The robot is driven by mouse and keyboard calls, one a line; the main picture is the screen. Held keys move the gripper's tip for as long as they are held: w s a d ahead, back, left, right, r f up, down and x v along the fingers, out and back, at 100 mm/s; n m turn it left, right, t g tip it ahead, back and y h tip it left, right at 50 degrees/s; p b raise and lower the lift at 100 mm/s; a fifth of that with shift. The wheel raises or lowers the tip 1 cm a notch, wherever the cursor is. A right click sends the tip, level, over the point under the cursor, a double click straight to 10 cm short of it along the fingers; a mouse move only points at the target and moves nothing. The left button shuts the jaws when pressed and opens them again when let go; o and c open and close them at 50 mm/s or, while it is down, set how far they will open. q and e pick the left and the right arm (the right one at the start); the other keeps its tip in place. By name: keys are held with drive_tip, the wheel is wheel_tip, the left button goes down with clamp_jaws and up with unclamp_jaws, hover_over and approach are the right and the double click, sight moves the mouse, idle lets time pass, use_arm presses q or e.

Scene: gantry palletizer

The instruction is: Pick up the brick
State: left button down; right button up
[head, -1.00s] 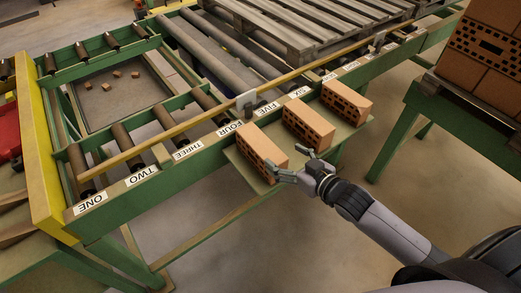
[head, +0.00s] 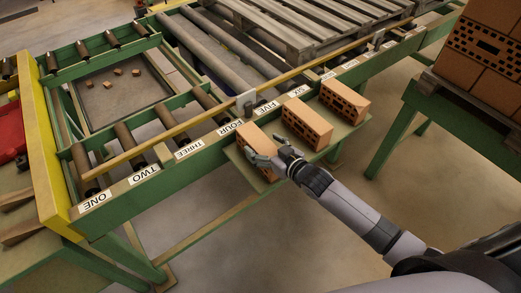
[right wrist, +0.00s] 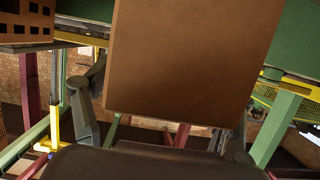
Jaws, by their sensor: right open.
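Three orange-brown bricks stand in a row on a narrow green shelf (head: 232,156). The left brick (head: 250,134) is below the FOUR label, the middle brick (head: 307,122) is beside it, and the right brick (head: 345,100) is farther along. My right gripper (head: 264,150) is open at the near end of the left brick and hides part of it. In the right wrist view a plain brown brick face (right wrist: 190,55) fills the middle, with the open fingers (right wrist: 165,100) on either side. Contact cannot be told. My left gripper is not in view.
A green roller conveyor (head: 120,196) with numbered labels and a yellow rail (head: 180,128) runs behind the shelf. A wooden pallet (head: 285,32) lies at the back. Stacked bricks (head: 485,45) stand on a green table at the right. The floor in front is clear.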

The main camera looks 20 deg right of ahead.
drive_tip(key=shift+c, duration=0.4)
drive_tip(key=shift+s+f, duration=0.15)
clamp_jaws()
idle(0.4)
drive_tip(key=shift+r, duration=0.2)
